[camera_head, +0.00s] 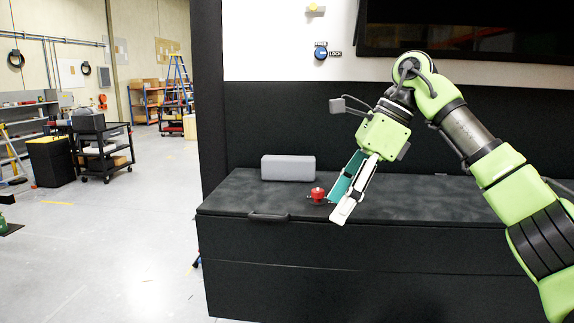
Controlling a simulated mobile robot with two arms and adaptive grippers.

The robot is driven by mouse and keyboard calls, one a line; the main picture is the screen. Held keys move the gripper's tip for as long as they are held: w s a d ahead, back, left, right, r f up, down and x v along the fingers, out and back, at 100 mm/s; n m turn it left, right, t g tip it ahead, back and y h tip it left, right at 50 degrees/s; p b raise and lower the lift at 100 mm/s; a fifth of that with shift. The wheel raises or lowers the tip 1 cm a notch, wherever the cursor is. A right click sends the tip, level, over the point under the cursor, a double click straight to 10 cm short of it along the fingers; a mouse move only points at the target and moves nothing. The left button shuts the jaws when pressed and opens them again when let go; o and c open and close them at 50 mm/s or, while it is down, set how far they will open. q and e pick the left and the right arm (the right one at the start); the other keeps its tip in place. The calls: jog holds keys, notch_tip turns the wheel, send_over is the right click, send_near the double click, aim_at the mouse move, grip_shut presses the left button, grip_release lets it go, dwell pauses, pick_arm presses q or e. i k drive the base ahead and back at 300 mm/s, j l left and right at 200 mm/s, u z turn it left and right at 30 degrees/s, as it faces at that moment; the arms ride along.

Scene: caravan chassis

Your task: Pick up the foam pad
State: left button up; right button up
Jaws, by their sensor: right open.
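A grey rectangular block (288,168), which looks like the foam pad, lies at the back left of the black bench top (410,205). My right gripper (337,208) is open and points down and left over the bench. Nothing shows between its fingers. It is to the right of the grey block and nearer the front, apart from it. One finger has a teal inner face and the other is whitish. My left gripper is not in view.
A small red object (317,194) stands on the bench just left of my right fingertips. A handle (268,216) sits on the bench's front edge. A blue lock knob (320,53) is on the wall behind. Open floor (110,240) lies at the left.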

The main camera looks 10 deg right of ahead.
aim_at(274, 167)
jog(key=i, duration=1.75)
